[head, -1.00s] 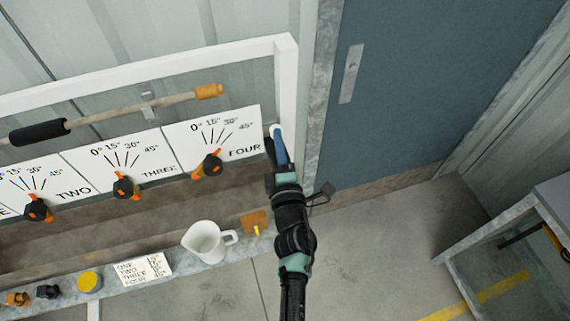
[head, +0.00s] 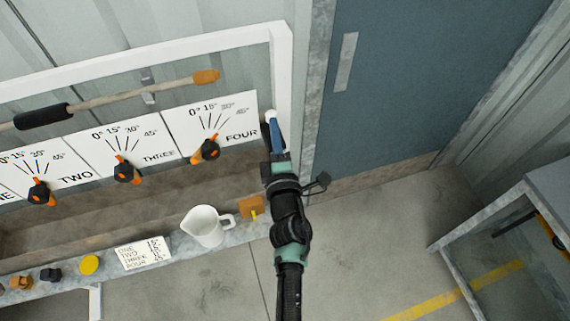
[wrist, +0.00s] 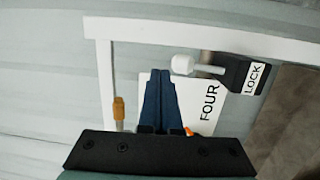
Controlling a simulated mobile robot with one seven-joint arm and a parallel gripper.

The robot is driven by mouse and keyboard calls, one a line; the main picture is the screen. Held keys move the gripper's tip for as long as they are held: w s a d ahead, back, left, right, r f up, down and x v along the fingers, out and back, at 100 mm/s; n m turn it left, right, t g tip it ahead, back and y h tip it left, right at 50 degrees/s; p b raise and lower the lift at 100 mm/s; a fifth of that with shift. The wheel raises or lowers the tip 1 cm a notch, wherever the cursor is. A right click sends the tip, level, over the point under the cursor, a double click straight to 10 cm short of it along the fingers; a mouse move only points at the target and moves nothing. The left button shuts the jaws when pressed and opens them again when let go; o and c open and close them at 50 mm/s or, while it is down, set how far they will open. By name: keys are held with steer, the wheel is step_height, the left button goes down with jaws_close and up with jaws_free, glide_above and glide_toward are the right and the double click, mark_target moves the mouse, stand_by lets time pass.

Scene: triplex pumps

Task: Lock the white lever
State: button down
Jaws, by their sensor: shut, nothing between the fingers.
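The white lever (wrist: 197,66) shows in the wrist view as a white knob on a short white shaft. It is joined to a black block (wrist: 243,73) with a white LOCK label. My gripper (wrist: 159,74) is shut and empty, its blue fingers just left of the knob and apart from it in the picture. In the head view my gripper (head: 272,120) is at the right end of the panel row, beside the FOUR panel. The white knob (head: 270,115) shows at the fingertips there, while the block is mostly hidden behind my gripper.
The FOUR panel (head: 230,110) with an orange-black knob (head: 206,150) is left of my gripper. A white frame post (head: 284,70) stands close by. A white jug (head: 204,227), a list card (head: 143,253) and a yellow disc (head: 89,265) are on the ledge.

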steer(key=s+d+r+p, duration=0.1)
steer(key=s+r, duration=0.3)
steer(key=s, duration=0.6)
steer(key=shift+d+p, duration=0.25)
steer(key=shift+p, duration=0.65)
steer(key=shift+s, duration=0.15)
